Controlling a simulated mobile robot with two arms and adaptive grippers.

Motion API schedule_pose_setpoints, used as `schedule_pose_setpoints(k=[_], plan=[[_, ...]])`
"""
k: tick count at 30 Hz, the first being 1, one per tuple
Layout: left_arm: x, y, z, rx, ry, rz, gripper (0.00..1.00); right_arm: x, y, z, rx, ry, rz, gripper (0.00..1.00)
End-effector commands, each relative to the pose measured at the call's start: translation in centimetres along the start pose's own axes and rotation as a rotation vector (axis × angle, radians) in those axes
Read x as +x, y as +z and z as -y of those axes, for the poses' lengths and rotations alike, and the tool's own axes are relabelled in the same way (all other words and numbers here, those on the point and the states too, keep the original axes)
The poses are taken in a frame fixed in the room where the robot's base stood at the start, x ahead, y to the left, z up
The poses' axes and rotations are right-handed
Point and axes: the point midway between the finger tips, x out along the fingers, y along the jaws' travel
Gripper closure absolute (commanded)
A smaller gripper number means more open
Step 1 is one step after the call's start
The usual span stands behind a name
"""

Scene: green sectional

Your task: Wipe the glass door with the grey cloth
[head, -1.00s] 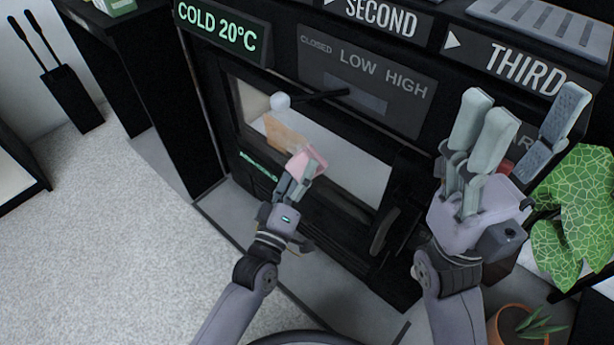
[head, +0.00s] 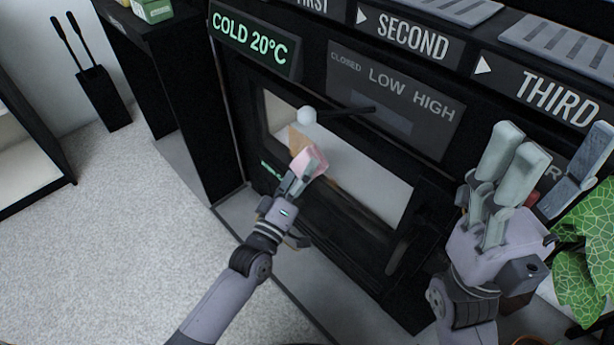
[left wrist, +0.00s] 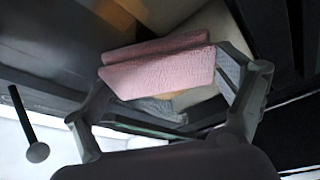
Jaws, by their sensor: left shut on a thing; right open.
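The glass door (head: 372,195) is a pale window in a black oven-like front. A brown-orange patch (head: 300,139) shows on or behind the glass, partly hidden by the cloth. My left gripper (head: 299,176) is shut on a folded cloth (head: 311,160), which looks pink rather than grey. The cloth is over the left part of the glass; I cannot tell whether it touches. In the left wrist view the pink cloth (left wrist: 160,66) sits between the fingers, in front of the pale glass. My right gripper (head: 548,155) is open and empty, at the right.
A dark lever with a white ball knob (head: 307,116) sticks out just above the cloth. A lit "COLD 20°C" sign (head: 254,41) hangs above left. Carpet at the left is clear.

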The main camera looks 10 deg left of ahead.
Motion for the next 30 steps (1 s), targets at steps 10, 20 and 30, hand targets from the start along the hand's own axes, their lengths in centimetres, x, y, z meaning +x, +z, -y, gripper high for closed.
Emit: schedule_pose_setpoints(k=[10,20,30], plan=[[0.7,-1.8,1.0,0.0,0.002,-0.002,0.31,-0.2,0.2,0.1,0.001,-0.01,0.01,0.43],[1.3,-3.7,2.3,0.004,0.002,-0.001,0.31,-0.3,0.3,0.1,0.0,-0.014,0.008,0.43],[1.8,-4.9,3.1,0.002,0.001,-0.001,0.31,0.2,0.1,0.0,-0.003,-0.009,-0.018,0.43]])
